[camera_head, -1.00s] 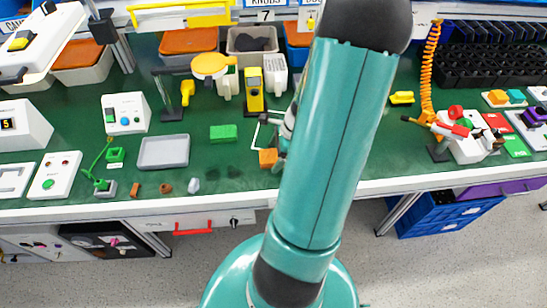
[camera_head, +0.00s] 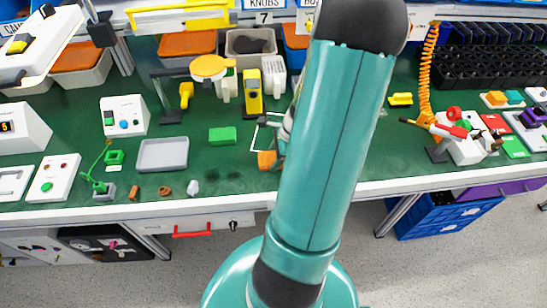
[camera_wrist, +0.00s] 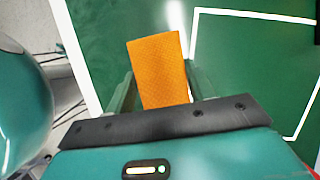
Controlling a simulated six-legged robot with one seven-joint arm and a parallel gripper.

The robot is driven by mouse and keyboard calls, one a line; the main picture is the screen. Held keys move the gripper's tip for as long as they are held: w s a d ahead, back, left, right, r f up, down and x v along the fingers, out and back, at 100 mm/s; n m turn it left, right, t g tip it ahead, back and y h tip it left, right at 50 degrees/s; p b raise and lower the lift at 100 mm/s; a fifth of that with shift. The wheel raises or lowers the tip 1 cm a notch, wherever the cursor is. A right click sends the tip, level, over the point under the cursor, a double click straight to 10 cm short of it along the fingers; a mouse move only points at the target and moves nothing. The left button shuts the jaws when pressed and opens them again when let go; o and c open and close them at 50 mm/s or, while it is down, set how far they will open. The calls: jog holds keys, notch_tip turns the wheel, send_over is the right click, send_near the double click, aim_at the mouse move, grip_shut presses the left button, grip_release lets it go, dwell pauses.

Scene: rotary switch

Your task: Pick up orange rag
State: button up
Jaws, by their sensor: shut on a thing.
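The orange rag (camera_wrist: 158,72) is a flat, textured rectangle in the wrist view. It sits between the two fingers of my gripper (camera_wrist: 160,88), which are shut on it. In the head view the rag (camera_head: 266,160) shows as a small orange patch at the left of my arm, near the front part of the green table. My gripper (camera_head: 280,142) is partly hidden behind my arm there. I cannot tell whether the rag touches the table.
The green table (camera_head: 225,175) has a white front edge. A green block (camera_head: 222,136) and a grey tray (camera_head: 163,154) lie to the left. A yellow device (camera_head: 253,92) stands behind. A white box with a red part (camera_head: 462,140) stands to the right.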

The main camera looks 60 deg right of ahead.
aim_at(268, 158)
jog(key=shift+r, duration=0.1)
notch_tip(268, 158, up, 4)
jog(key=shift+f, duration=0.1)
jog(key=s+a+r, duration=0.1)
jog(key=a+r, duration=0.8)
jog(key=a, duration=0.5)
jog(key=shift+r, duration=0.25)
jog(key=shift+s, duration=0.1)
jog(key=shift+o, duration=1.1)
jog(key=shift+c, duration=0.4)
